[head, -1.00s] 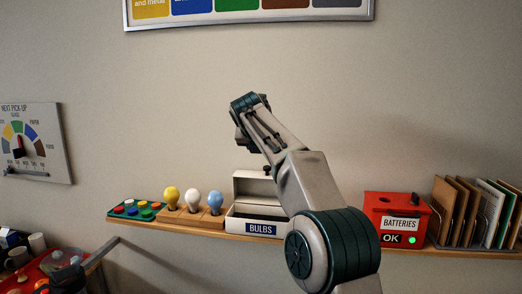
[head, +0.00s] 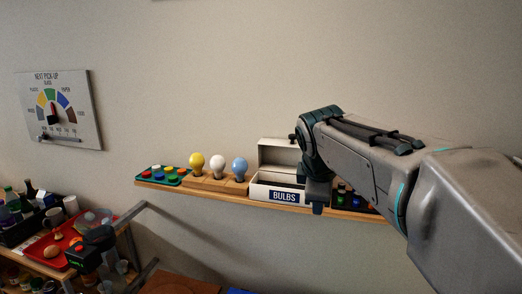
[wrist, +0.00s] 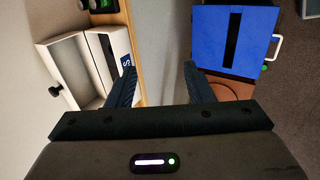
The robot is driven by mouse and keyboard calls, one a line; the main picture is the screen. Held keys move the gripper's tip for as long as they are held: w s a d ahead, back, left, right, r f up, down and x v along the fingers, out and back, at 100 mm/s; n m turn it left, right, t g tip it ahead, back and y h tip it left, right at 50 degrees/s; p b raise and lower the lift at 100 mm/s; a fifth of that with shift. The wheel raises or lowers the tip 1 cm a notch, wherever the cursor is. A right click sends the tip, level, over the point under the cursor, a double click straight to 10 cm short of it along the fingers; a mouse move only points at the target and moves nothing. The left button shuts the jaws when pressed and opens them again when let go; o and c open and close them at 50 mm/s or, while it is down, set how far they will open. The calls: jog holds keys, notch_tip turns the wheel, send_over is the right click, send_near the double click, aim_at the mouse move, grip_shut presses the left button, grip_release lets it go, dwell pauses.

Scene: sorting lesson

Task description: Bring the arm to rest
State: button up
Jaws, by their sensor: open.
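My gripper (wrist: 158,88) is open in the wrist view, with its two dark fingers apart and nothing between them. In the head view my gripper (head: 317,195) hangs at the end of my bent arm, in front of the right end of the white box labelled BULBS (head: 286,195). The box's lid is up, and it also shows at the left of the wrist view (wrist: 62,68). My arm crosses the right side of the head view and hides part of the shelf.
The wall shelf (head: 225,191) bears a button board (head: 163,176) and three bulbs on a wooden block (head: 216,181). A blue slotted bin (wrist: 232,42) is at the right of the wrist view. A crowded cart with a red tray (head: 66,246) stands lower left.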

jog(key=s+d+f+m+g+y, duration=0.1)
jog(key=s+f+m, duration=0.6)
jog(key=s, duration=0.3)
jog(key=s+d+f+m+g+b, duration=0.1)
jog(key=s+f+m, duration=0.6)
jog(key=s+f, duration=0.2)
jog(key=shift+s+d+f+m+g+y, duration=0.2)
jog(key=shift+s+f+m+g+y, duration=0.15)
jog(key=shift+s, duration=0.8)
